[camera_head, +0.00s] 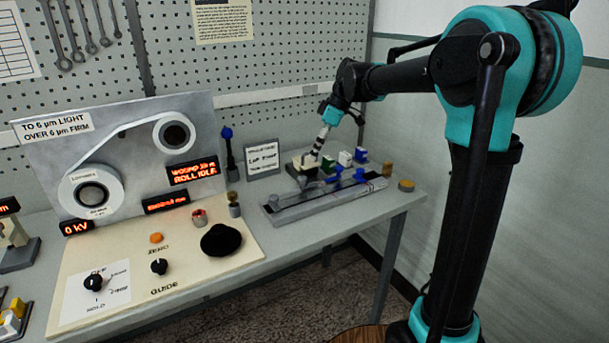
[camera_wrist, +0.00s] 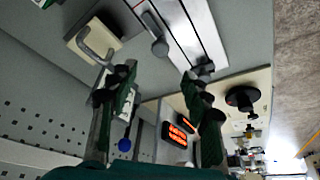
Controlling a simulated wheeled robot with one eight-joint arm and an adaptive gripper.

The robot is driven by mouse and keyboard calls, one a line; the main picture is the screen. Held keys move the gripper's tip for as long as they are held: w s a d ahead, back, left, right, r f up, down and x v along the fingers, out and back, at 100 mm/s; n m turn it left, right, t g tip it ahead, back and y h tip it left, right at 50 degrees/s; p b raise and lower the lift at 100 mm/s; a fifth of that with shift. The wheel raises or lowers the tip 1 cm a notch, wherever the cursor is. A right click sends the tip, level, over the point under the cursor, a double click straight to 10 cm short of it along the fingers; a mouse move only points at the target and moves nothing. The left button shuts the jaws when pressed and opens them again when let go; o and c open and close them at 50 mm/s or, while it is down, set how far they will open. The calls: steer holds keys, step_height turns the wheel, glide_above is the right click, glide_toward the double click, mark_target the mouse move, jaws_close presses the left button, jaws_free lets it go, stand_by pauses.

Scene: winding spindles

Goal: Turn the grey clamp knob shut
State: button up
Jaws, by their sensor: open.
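A grey knob with a short stem (camera_wrist: 158,44) stands on a long pale metal rail fixture (camera_wrist: 202,30) in the wrist view; I take it for the clamp knob. A second, darker knob (camera_wrist: 203,69) sits nearer the rail's end. My gripper (camera_wrist: 158,88) is open, its two dark fingers apart with nothing between them. The grey knob appears beyond the gap between the fingertips, apart from them. In the head view my gripper (camera_head: 317,152) is over the back of the bench, behind the rail fixture (camera_head: 320,204); the grey knob is hard to pick out there.
A block with a grey loop handle (camera_wrist: 96,45) lies beside the rail, close to one finger. Small blue, green and white pieces (camera_head: 345,158) stand behind the rail. A sign (camera_head: 262,156) and a blue-topped post (camera_head: 228,150) stand to the left.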

mark_target(303, 177)
steer(key=x, duration=1.1)
steer(key=shift+d, duration=0.1)
jaws_close()
